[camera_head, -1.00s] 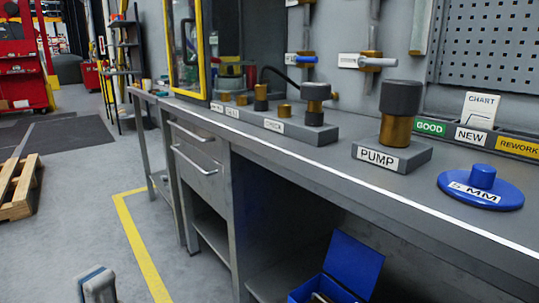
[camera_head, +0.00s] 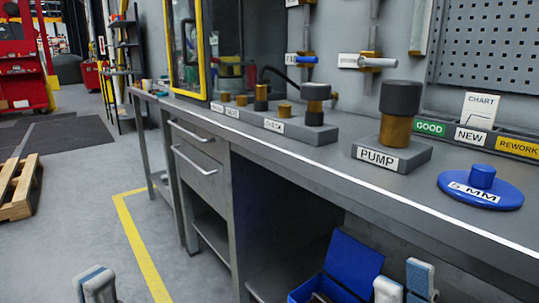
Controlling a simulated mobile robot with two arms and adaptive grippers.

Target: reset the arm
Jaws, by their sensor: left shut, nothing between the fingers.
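The workbench holds a gold and black PUMP piece (camera_head: 396,115) standing on a grey block labelled PUMP (camera_head: 392,154). Left of it, a long grey block labelled CHECK (camera_head: 275,125) carries several gold and black fittings. In the wall rack behind are valve-like parts with levers, one blue (camera_head: 303,59) and one grey (camera_head: 377,62). My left gripper (camera_head: 97,284) is at the bottom left, over the floor, shut and empty. My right gripper (camera_head: 405,283) is at the bottom right, in front of the bench, with its fingertips apart and nothing seen between them. The lower parts of both are cut off.
A blue 5 MM disc (camera_head: 482,194) lies at the bench's right. Bins labelled GOOD, NEW and REWORK (camera_head: 517,146) stand behind it. An open blue box (camera_head: 350,262) is below the bench. A wooden pallet (camera_head: 20,188) lies at left. The bench's front edge strip is clear.

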